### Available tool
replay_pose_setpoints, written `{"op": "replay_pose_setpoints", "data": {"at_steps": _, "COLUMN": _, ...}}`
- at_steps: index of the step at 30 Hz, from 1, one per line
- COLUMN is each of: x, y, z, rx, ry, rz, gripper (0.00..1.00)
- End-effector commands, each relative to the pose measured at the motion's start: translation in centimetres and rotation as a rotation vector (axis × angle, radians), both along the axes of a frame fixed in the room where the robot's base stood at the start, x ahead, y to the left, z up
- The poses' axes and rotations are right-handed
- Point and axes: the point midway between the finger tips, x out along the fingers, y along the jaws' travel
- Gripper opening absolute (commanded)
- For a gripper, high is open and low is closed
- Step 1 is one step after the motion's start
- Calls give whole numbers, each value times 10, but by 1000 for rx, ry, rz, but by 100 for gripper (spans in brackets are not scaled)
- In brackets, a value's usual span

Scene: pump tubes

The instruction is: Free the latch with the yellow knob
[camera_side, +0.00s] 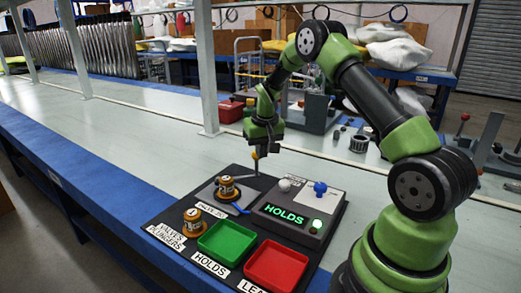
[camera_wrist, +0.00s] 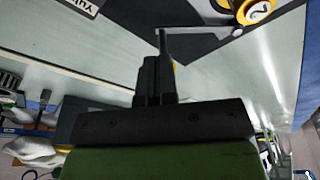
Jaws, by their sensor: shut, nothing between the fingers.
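The yellow knob (camera_side: 255,156) sits on top of a thin upright stalk at the back edge of the black board. My gripper (camera_side: 258,146) is shut and empty, pointing down just above or against the knob; I cannot tell whether they touch.
Another orange valve (camera_side: 193,217) stands near the front. A green tray (camera_side: 227,242) and a red tray (camera_side: 277,267) lie in front. The bench at left is clear.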

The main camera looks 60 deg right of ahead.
Motion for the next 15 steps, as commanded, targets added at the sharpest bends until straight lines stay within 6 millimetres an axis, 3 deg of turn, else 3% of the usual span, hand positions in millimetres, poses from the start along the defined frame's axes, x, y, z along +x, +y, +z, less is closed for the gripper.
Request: {"op": "replay_pose_setpoints", "data": {"at_steps": 15, "x": 7, "y": -5, "z": -3, "rx": 0, "ry": 1, "rz": 1, "gripper": 0}}
